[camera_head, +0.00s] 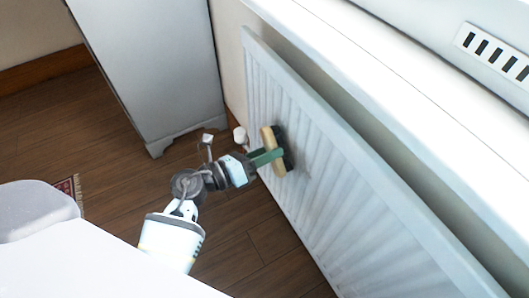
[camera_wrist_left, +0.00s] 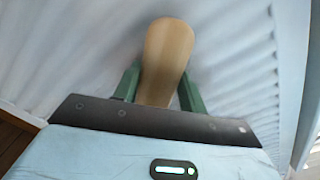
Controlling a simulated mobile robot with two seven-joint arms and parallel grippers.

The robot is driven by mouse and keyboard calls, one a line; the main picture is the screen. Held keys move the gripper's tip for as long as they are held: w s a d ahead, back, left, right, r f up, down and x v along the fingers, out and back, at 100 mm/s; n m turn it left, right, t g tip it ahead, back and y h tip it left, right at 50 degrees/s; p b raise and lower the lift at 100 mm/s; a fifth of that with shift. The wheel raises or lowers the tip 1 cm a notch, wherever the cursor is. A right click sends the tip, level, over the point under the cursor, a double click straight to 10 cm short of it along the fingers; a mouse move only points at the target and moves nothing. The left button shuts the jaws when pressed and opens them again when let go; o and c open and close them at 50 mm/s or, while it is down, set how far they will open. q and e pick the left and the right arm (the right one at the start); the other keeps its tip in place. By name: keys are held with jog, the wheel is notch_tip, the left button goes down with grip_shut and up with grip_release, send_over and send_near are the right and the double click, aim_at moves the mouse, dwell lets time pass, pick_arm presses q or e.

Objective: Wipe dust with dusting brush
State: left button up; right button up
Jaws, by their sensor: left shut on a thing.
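The dusting brush (camera_head: 268,146) has a tan wooden body and dark bristles. My left gripper (camera_head: 268,157), with green fingers, is shut on it in front of the white ribbed radiator (camera_head: 340,207). The bristle side faces the radiator and appears to be against its front or very close; exact contact is hidden. In the left wrist view the tan brush body (camera_wrist_left: 167,58) stands out between the two green fingers, with the pale ribs behind it. Dark smudges that may be dust show faintly on the radiator near the brush. My right gripper is not in view.
A white sill or ledge (camera_head: 400,85) runs above the radiator, with a slotted vent at the upper right. A white cabinet (camera_head: 150,70) stands at the back left. A white valve (camera_head: 240,133) sits by the radiator's far end. Wooden floor (camera_head: 110,140) lies open between.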

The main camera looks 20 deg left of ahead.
aim_at(275, 161)
pick_arm(q)
jog(key=shift+w+d, duration=0.25)
jog(key=shift+w, duration=0.05)
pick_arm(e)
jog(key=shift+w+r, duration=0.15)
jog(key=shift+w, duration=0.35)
pick_arm(q)
jog(key=shift+d, duration=0.1)
jog(key=shift+s+d+p, duration=0.6)
jog(key=shift+s+d, duration=0.3)
jog(key=shift+d, duration=0.15)
jog(key=shift+s+d, duration=0.25)
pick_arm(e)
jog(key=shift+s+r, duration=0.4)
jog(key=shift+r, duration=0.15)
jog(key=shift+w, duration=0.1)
